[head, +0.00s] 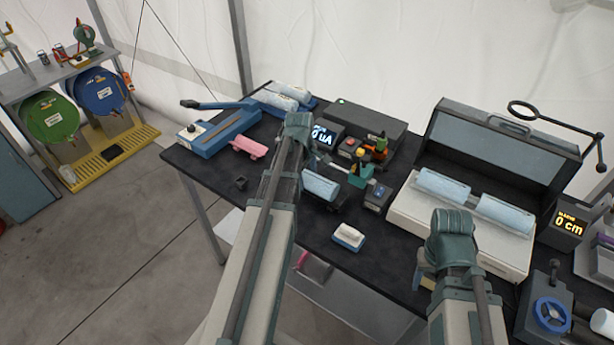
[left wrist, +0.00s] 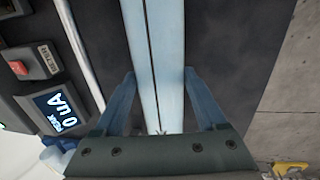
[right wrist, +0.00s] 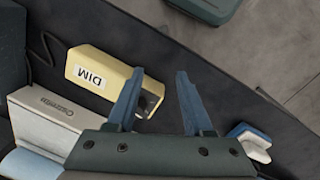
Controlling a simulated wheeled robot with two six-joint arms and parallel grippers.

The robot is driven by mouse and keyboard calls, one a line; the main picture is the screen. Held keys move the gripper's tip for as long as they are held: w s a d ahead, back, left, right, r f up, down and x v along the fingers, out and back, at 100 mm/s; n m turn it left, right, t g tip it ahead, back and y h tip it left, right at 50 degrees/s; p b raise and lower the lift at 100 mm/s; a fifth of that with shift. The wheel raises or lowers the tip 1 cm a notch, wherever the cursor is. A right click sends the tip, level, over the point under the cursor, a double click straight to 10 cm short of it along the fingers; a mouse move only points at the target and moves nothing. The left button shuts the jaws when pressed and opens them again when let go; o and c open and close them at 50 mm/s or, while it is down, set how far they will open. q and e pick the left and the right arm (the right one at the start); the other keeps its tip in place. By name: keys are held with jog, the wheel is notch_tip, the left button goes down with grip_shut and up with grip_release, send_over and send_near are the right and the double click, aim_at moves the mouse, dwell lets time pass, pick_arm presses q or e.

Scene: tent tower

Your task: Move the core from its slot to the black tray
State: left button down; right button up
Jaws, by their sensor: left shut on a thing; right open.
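In the left wrist view a long pale-blue core (left wrist: 172,40) with a dark line along it lies between the fingers of my left gripper (left wrist: 159,74), which is shut on it. In the head view a pale-blue core (head: 321,186) shows just right of my left arm, which hides its left end and the fingers; it appears to be the held one. I cannot tell whether it rests on anything. My right gripper (right wrist: 159,76) is open and empty, above the table near a yellow box (right wrist: 100,75) marked DIM.
The 0 uA meter (head: 322,137) and small fixtures crowd the middle. A white-blue block (head: 348,236) lies near the front edge.

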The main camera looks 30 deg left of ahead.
pick_arm(q)
jog(key=shift+f+b, duration=0.3)
pick_arm(e)
jog(key=shift+f, duration=0.3)
dwell(0.3)
pick_arm(q)
grip_release()
jog(key=shift+r, duration=0.15)
pick_arm(e)
jog(key=shift+r, duration=0.15)
pick_arm(q)
notch_tip(320, 180, up, 14)
jog(key=s+p, duration=0.2)
jog(key=p, duration=1.1)
jog(key=shift+f+p, duration=0.25)
jog(key=shift+p, duration=0.15)
pick_arm(e)
notch_tip(320, 180, up, 14)
jog(key=shift+f, duration=0.25)
pick_arm(q)
jog(key=shift+a, duration=0.1)
jog(key=shift+s, duration=0.1)
